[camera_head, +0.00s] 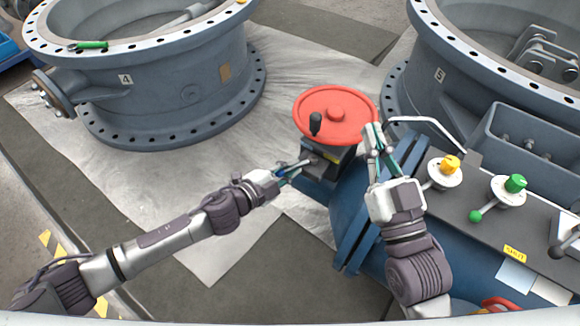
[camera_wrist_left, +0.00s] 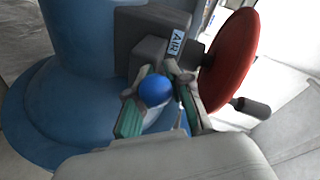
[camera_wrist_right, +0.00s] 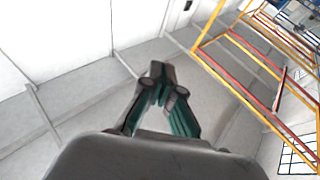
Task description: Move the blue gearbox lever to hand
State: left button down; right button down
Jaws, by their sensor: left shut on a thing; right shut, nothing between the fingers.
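The blue gearbox lever shows in the left wrist view as a round blue knob (camera_wrist_left: 156,90). My left gripper (camera_wrist_left: 167,78) is shut on it, with a finger on either side. In the head view my left gripper (camera_head: 284,172) is at the left of the dark gearbox (camera_head: 326,160), and its fingers largely hide the knob. The gearbox carries a red handwheel (camera_head: 345,105) with a black handle. It also shows in the left wrist view with an AIR label (camera_wrist_left: 178,42). My right gripper (camera_head: 374,132) is shut and empty, just right of the handwheel.
A blue flanged valve body (camera_head: 345,205) lies below the gearbox. A grey panel (camera_head: 450,210) with a yellow knob (camera_head: 450,164) and a green knob (camera_head: 515,183) is at the right. Large valve rings 4 (camera_head: 170,100) and 5 (camera_head: 455,80) stand behind. The floor sheet at left is clear.

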pick_arm(q)
jog(key=shift+s+f, duration=0.1)
jog(key=shift+s, duration=0.1)
jog(key=n+t+y, duration=0.1)
jog(key=s+n+t+y, duration=0.1)
jog(key=shift+d+y, duration=0.3)
jog(key=shift+d, duration=0.1)
jog(key=shift+s+d+n+y, duration=0.15)
jog(key=shift+n+y, duration=0.25)
jog(key=shift+n, duration=0.1)
jog(key=shift+s+d+n+t+y+b, duration=0.25)
jog(key=shift+n+t+y+b, duration=0.15)
jog(key=shift+n+y, duration=0.35)
jog(key=shift+s+d+n+t+y+b, duration=0.25)
jog(key=shift+n+t+y, duration=0.3)
jog(key=shift+y, duration=0.4)
pick_arm(e)
jog(key=shift+s+d+r+t+y, duration=0.1)
jog(key=shift+s+r+t+y, duration=0.1)
jog(key=shift+s+r+t, duration=0.7)
jog(key=shift+s+d+r+t+y, duration=0.1)
jog(key=shift+s+r+t+y, duration=0.1)
jog(key=shift+s+r+t, duration=0.7)
pick_arm(q)
jog(key=shift+a+f, duration=0.1)
pick_arm(e)
jog(key=shift+w+r, duration=0.2)
jog(key=shift+w, duration=0.1)
